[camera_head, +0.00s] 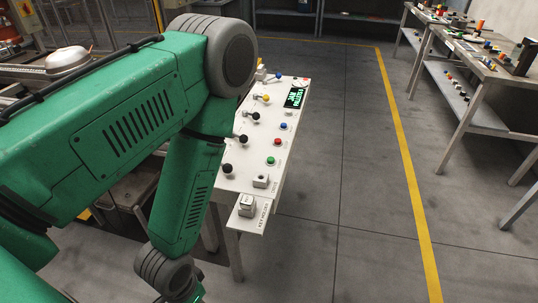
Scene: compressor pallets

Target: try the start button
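A white control panel (242,178) stands in the middle of the view. A green button (270,160) sits on it, with a red button (277,142) and a blue button (283,126) farther up the same column. I cannot read which one is labelled as start. My green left arm comes in from the left, passes over the panel's left side and bends down to the bottom edge. Its gripper is out of view, and so is my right gripper. The arm hides part of the panel's left side.
The panel also has black-knobbed levers (229,169), a small dark screen (294,97) with green text and a key holder plate (249,216) at its near end. Workbenches (466,50) with small parts stand at the right. The floor between, with a yellow line (402,160), is clear.

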